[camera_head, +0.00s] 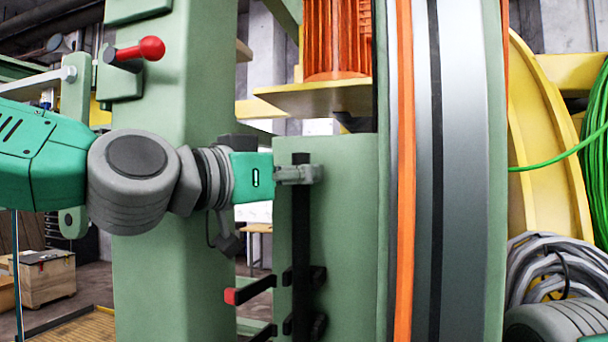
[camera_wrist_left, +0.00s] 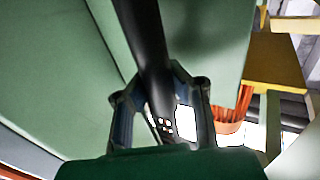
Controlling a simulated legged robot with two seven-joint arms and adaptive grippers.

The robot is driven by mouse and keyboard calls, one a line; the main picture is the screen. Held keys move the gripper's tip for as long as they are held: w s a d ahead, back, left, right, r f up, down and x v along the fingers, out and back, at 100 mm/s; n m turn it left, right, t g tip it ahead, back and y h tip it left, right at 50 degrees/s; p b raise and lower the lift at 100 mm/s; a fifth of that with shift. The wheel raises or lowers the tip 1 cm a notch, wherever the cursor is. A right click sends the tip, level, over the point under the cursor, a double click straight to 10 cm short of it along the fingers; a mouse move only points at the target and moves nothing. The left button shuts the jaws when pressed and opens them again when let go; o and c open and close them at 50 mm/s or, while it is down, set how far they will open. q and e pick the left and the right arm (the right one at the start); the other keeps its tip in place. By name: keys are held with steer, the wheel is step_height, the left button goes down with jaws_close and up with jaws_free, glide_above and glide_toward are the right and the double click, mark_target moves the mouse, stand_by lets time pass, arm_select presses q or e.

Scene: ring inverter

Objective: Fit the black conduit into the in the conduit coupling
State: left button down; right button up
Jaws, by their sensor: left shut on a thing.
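The black conduit (camera_head: 301,230) stands upright in front of a green panel in the head view. My left gripper (camera_head: 305,174) reaches in from the left and is shut on the conduit near its top end; a short dark stub shows above the fingers. In the left wrist view the conduit (camera_wrist_left: 146,45) runs from the top of the picture down between the two fingers of my left gripper (camera_wrist_left: 165,115). Black clips (camera_head: 318,276) sit around or beside the conduit lower on the panel. I cannot make out the conduit coupling. My right gripper is not in view.
A green column (camera_head: 185,240) stands behind my left arm. A red-tipped lever (camera_head: 250,290) sticks out left of the conduit. A large ring with an orange stripe (camera_head: 404,200) stands close on the right. A yellow plate (camera_head: 320,97) is above the panel.

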arm_select(q)
steer(key=shift+f+b, duration=0.55)
steer(key=shift+f, duration=0.15)
steer(key=c, duration=1.5)
jaws_free()
steer(key=v, duration=0.7)
steer(key=shift+a, duration=0.3)
steer(key=shift+s+d+f, duration=0.15)
